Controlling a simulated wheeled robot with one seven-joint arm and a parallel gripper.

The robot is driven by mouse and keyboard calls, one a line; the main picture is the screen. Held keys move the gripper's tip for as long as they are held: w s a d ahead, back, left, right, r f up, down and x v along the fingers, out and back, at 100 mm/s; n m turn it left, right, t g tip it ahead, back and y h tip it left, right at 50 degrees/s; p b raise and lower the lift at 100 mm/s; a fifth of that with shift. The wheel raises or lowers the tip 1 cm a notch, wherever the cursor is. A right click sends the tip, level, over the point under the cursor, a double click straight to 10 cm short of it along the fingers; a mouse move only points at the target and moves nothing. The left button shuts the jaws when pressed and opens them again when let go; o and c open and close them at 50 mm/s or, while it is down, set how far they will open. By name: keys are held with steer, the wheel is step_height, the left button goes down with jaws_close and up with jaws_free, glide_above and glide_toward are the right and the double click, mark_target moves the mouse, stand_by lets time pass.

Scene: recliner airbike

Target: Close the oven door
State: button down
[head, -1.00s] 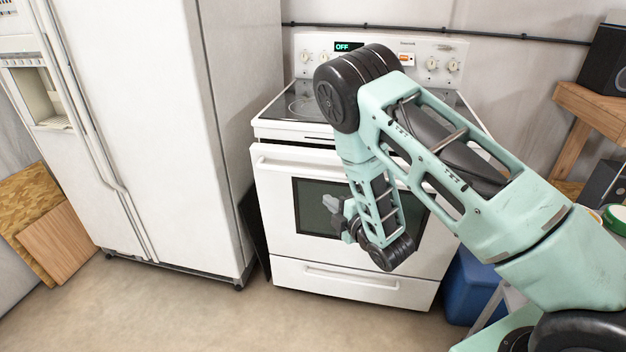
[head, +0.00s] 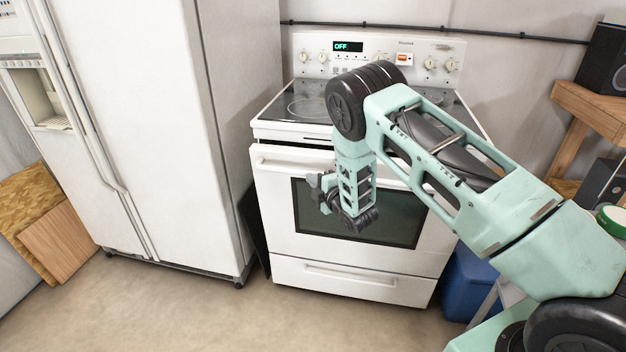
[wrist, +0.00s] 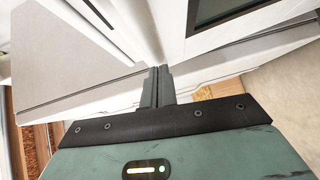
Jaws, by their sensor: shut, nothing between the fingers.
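The white oven door (head: 274,205) stands upright in the front of the stove, with a dark window (head: 398,229) and a handle bar along its top. It looks shut or almost shut; I cannot tell if a small gap remains at its top edge. In the wrist view part of the door (wrist: 255,34) fills the upper right. My gripper (head: 316,181) is in front of the door's upper left part, below the handle. Its fingers (wrist: 158,72) are together and empty. I cannot tell whether they touch the door. My arm hides part of the door and handle.
A tall white fridge (head: 130,130) stands close on the left of the stove (head: 300,130). A blue bin (head: 468,285) is by the stove's right side. A wooden shelf (head: 592,104) is at the right. The floor (head: 180,310) in front is clear.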

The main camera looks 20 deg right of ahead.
steer(key=shift+w, duration=0.1)
steer(key=w, duration=0.1)
steer(key=w+d+b, duration=0.2)
steer(key=shift+w+d+r, duration=0.15)
steer(key=shift+w+r, duration=0.05)
steer(key=shift+r, duration=0.1)
steer(key=shift+w+d+r, duration=0.15)
steer(key=shift+w, duration=0.1)
